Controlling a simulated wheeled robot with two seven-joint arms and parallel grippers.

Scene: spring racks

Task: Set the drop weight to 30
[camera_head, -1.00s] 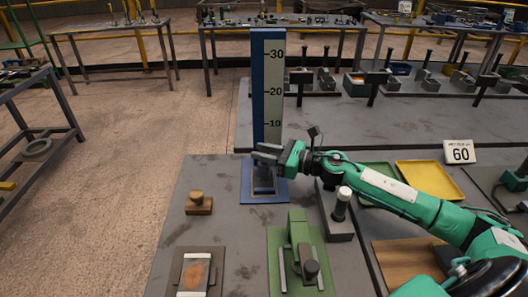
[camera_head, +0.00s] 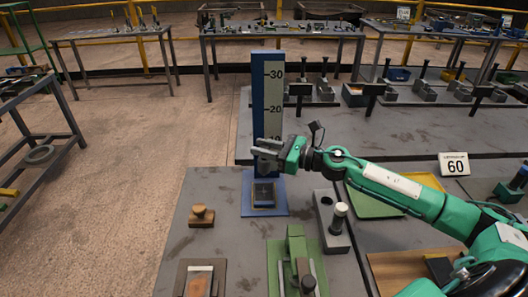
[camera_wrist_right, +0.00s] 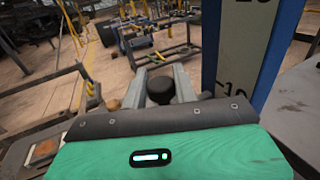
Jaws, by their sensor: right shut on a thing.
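The drop-weight stand has a blue upright column (camera_head: 258,90) with a pale scale (camera_head: 273,95) marked 10, 20 and 30. Its blue base plate (camera_head: 279,205) carries a dark square block (camera_head: 264,194). My right gripper (camera_head: 266,151) is in front of the column's lower part, near the 10 mark. In the right wrist view, the weight's dark round top (camera_wrist_right: 161,90) shows between the fingers, left of the scale (camera_wrist_right: 236,55). My left gripper is not in view.
A wooden-knobbed block (camera_head: 201,216) stands left of the base. A grey block with an upright white-topped pin (camera_head: 339,215) stands to the right. A green fixture (camera_head: 297,255) is in front. A sign reading 60 (camera_head: 454,164) stands farther right.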

